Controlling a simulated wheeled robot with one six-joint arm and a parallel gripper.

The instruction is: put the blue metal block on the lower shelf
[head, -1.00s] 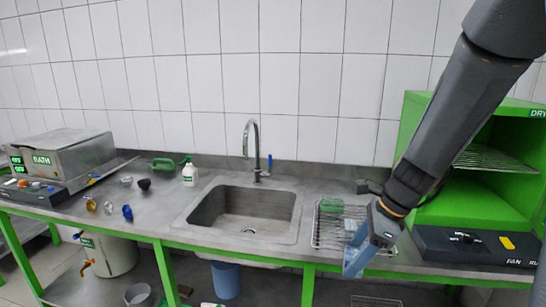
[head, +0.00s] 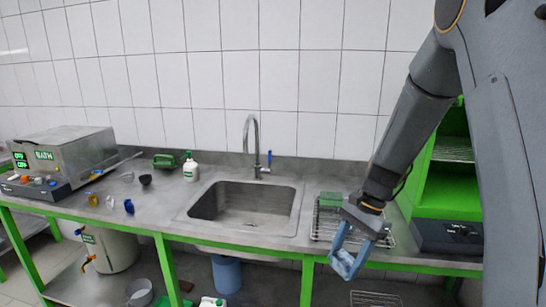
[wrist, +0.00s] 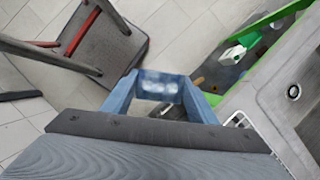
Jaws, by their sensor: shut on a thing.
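My gripper (head: 347,266) hangs in front of the bench's front edge, to the right of the sink, with its fingers pointing down. It is shut on the blue metal block (wrist: 158,85), which shows between the two blue fingers in the wrist view. In the head view the block is hard to tell from the fingers. The lower shelf (head: 270,285) runs under the bench, and part of it also shows in the wrist view (wrist: 222,78). My arm and the bench's front rail hide parts of it.
A blue bin (head: 227,274) and a white container (head: 212,302) are under the bench. A wire rack (head: 375,299) lies low on the right. The green front rail (head: 240,250) edges the bench.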

